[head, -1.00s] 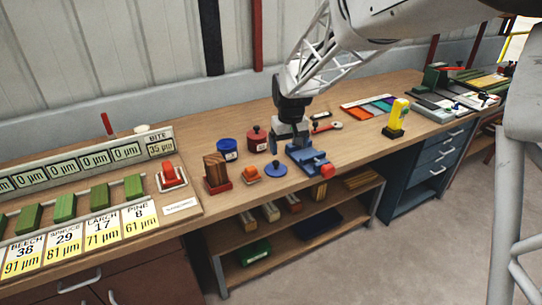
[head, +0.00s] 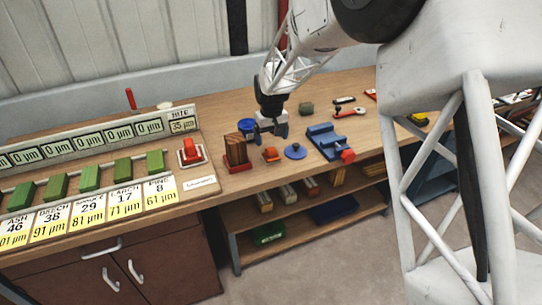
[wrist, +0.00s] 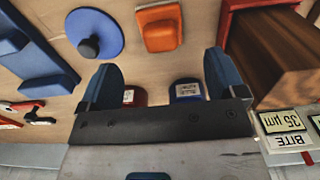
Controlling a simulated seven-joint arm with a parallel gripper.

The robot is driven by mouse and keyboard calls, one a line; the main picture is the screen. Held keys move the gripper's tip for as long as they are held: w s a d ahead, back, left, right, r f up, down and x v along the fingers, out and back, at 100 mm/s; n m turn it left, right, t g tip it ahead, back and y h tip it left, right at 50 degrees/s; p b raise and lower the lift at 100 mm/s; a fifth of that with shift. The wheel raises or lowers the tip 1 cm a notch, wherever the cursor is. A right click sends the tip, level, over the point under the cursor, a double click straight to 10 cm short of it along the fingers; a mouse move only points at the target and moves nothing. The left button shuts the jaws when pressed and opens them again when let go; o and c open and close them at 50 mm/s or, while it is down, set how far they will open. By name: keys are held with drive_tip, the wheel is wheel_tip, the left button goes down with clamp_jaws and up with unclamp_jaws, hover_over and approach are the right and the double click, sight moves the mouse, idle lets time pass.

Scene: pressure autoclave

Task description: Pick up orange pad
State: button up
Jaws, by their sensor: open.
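The orange pad (head: 271,155) is a small block with a raised grip, lying on the wooden bench between a wood block and a blue disc. It also shows in the wrist view (wrist: 160,27), at the top middle, just beyond the fingers. My gripper (head: 272,132) is above the bench, just behind the pad in the head view. Its two blue fingers are apart and empty in the wrist view (wrist: 163,78). The pad is apart from both fingers and lies roughly in line with the gap between them.
A blue disc with a knob (head: 295,151) and a blue vise (head: 322,140) lie right of the pad. A wood block (head: 236,148) in a red holder stands close on its left. A blue jar (head: 247,125) and a red jar (wrist: 133,96) stand behind. The bench's front edge is near.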

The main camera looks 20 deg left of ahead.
sight(271, 149)
drive_tip(key=shift+f, duration=1.3)
drive_tip(key=shift+s+f, duration=0.1)
drive_tip(key=shift+f, duration=2.55)
drive_tip(key=c, duration=1)
drive_tip(key=shift+r, duration=0.2)
